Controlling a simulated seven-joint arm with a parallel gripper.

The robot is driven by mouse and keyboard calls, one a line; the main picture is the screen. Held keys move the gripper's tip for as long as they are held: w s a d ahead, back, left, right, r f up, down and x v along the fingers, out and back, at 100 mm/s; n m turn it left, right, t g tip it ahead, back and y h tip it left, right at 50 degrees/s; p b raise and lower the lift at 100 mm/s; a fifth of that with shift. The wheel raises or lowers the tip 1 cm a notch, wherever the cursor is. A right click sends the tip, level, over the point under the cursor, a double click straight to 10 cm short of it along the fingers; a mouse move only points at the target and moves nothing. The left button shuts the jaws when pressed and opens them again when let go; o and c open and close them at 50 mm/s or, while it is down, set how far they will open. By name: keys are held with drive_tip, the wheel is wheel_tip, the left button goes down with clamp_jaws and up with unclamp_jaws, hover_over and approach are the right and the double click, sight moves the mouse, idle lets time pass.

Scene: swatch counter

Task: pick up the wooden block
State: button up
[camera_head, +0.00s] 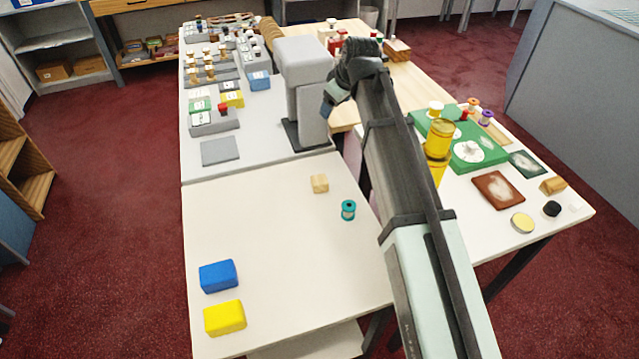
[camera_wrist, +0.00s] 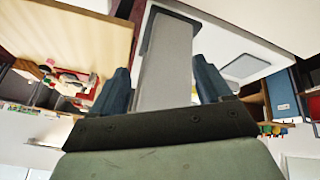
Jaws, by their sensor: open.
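A small light wooden block (camera_head: 319,184) sits on the near white table, in front of the grey machine (camera_head: 306,90). Another wooden block (camera_head: 553,186) lies on the right table near its edge. My gripper (camera_head: 327,108) is raised beside the machine, above and behind the small block and apart from it. Its dark blue fingers are partly hidden by the arm. In the wrist view my gripper (camera_wrist: 163,82) has its two fingers spread with nothing held; the grey machine shows between them. I cannot make out the small wooden block in the wrist view.
A teal spool (camera_head: 348,210) stands just right of the small block. A blue block (camera_head: 218,276) and a yellow block (camera_head: 225,318) lie at front left. A green board (camera_head: 440,137) is on the right table. The near table's middle is clear.

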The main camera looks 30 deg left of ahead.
drive_tip(key=s+a+f+h, duration=0.1)
drive_tip(key=s+a+f, duration=0.1)
drive_tip(key=s+a, duration=0.25)
drive_tip(key=n+t+h, duration=0.5)
drive_tip(key=n+h, duration=0.6)
drive_tip(key=h, duration=0.3)
approach(318, 180)
drive_tip(key=a+r, duration=0.2)
drive_tip(key=shift+s+a, duration=0.3)
drive_tip(key=shift+s, duration=0.1)
drive_tip(key=shift+d+f, duration=0.15)
drive_tip(key=x, duration=0.8)
drive_tip(key=shift+f, duration=0.1)
drive_tip(key=shift+s+f+x, duration=0.15)
drive_tip(key=shift+s+x, duration=0.05)
drive_tip(key=shift+x, duration=1.1)
drive_tip(key=shift+s+f+x, duration=0.1)
drive_tip(key=shift+s+x, duration=0.05)
drive_tip(key=shift+x, duration=1.15)
drive_tip(key=shift+d, duration=0.1)
drive_tip(key=shift+c, duration=0.3)
